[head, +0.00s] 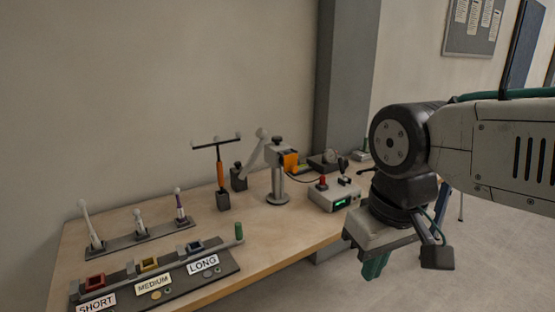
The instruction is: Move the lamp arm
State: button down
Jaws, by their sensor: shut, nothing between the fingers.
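On the wooden table, a grey post stands on a round base (277,199). A pale grey tilted bar, which looks like the lamp arm (254,148), rises beside its top, with a rounded upper end. A grey block with a dark knob and an orange part (290,163) sits at the top of the post. I cannot tell exactly how the bar joins the post. My gripper (375,266) is at the right, past the table's front edge, pointing down. It is shut and empty, well apart from the lamp arm.
A grey box with a green display and red knob (334,195) stands right of the post. A dark T-shaped stand (222,200) is to its left. Labelled SHORT, MEDIUM and LONG trays (155,275) and a rack of pegs (140,241) fill the left. A grey pillar (345,80) rises behind.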

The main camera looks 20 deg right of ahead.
aim_at(261, 134)
jog(key=z, duration=0.7)
jog(key=i, duration=1.25)
jog(key=u, duration=0.7)
